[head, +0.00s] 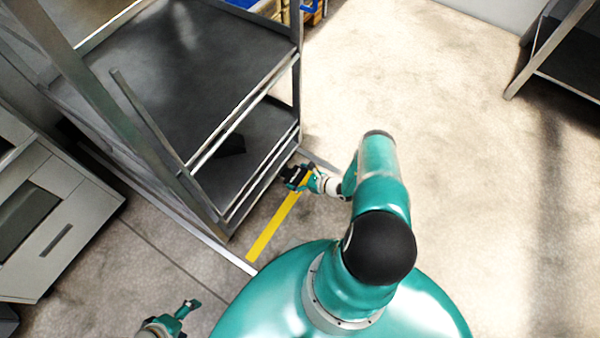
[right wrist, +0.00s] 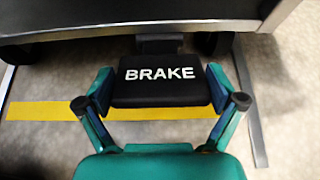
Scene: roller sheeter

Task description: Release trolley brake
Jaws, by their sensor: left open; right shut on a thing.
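The trolley (head: 250,150) is a grey metal frame with dark shelves, at the left of the head view. Its brake pedal (right wrist: 160,80) is a black block marked "BRAKE" and sits below the trolley's lower edge in the right wrist view. My right gripper (right wrist: 160,92) is shut on the brake pedal, with one finger against each side of it. In the head view the right gripper (head: 292,176) is beside the trolley's lower right corner. My left gripper (head: 188,308) is open and empty near the bottom edge of the head view, apart from the trolley.
A yellow floor line (head: 275,222) runs beside the trolley and under the right gripper. A grey cabinet (head: 60,225) stands at the far left. Another dark-shelved rack (head: 570,65) stands at the upper right. The floor between is clear.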

